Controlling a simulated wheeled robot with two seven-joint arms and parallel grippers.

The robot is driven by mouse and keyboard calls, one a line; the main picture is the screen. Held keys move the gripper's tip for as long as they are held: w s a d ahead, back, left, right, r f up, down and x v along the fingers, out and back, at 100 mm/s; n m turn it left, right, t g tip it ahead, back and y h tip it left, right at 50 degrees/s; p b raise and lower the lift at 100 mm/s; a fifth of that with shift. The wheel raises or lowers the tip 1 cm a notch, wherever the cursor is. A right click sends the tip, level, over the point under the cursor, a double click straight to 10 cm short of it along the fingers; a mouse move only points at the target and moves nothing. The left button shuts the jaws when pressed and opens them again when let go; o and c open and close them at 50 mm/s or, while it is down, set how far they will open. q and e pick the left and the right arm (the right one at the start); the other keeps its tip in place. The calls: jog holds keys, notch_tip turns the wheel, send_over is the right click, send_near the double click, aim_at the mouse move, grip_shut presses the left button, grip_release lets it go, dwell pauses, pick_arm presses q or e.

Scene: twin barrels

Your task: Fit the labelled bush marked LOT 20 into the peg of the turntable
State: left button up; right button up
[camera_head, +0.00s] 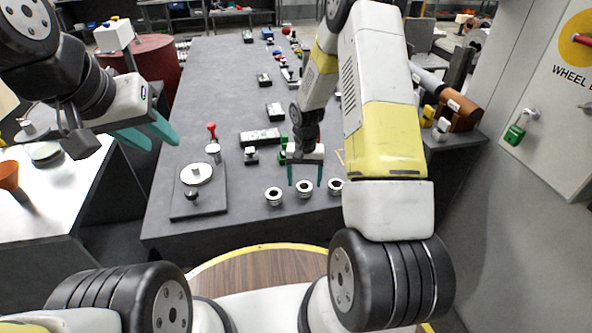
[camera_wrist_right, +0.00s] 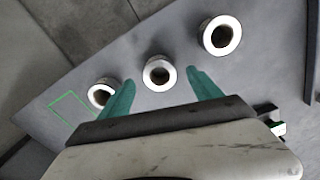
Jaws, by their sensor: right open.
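Three pale metal bushes with dark bores stand in a row near the table's front edge: left bush (camera_head: 273,195), middle bush (camera_head: 304,187), right bush (camera_head: 335,186). No LOT 20 mark can be read on any. My right gripper (camera_head: 305,183) is open above the middle bush; in the right wrist view this bush (camera_wrist_right: 147,75) shows between the tips of the open gripper (camera_wrist_right: 160,77), with nothing gripped. The turntable, apparently the pale disc (camera_head: 197,172) on a dark plate, lies left of the bushes. My left gripper (camera_head: 163,147) is open and empty, in the air left of the plate.
A red-handled clamp (camera_head: 212,131) stands behind the disc. A black knob (camera_head: 191,195) sits on the plate's front part. Small blocks (camera_head: 260,137) lie farther back on the grey table (camera_head: 225,75). A white side table (camera_head: 50,215) stands at left.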

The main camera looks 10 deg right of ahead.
jog(key=shift+f, duration=0.95)
jog(key=shift+c, duration=0.2)
grip_shut()
jog(key=shift+r, duration=0.2)
